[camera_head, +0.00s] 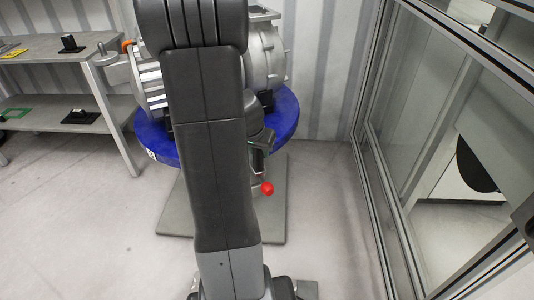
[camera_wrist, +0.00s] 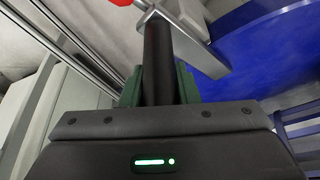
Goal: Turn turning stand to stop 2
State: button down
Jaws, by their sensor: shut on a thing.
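The turning stand has a round blue top (camera_head: 284,118) on a grey base plate (camera_head: 272,222). A grey metal housing (camera_head: 265,62) sits on the top. A lever with a red ball knob (camera_head: 267,188) sticks out below the top's front edge. In the wrist view my gripper (camera_wrist: 158,88) has its green fingers closed on both sides of a dark upright handle (camera_wrist: 158,50). A grey metal bar (camera_wrist: 190,38) meets the handle's far end, near the red knob (camera_wrist: 121,2). The blue top (camera_wrist: 268,45) lies to the right. In the head view my arm hides much of the stand.
A grey two-level bench (camera_head: 75,48) with small dark items stands at the left. A glazed metal-framed partition (camera_head: 385,150) runs along the right side. A corrugated wall is behind the stand. The floor left of the base plate is clear.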

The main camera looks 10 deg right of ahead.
jog(key=a+m+g+h+b, duration=0.1)
jog(key=a+m+b, duration=0.3)
jog(key=a, duration=1.8)
jog(key=shift+w+a+b, duration=0.15)
jog(key=shift+a+b, duration=0.2)
jog(key=shift+b, duration=0.9)
jog(key=c, duration=1.1)
grip_release()
jog(key=p+v, duration=0.5)
jog(key=v, duration=0.8)
jog(key=shift+a+r, duration=0.35)
jog(key=shift+a, duration=0.05)
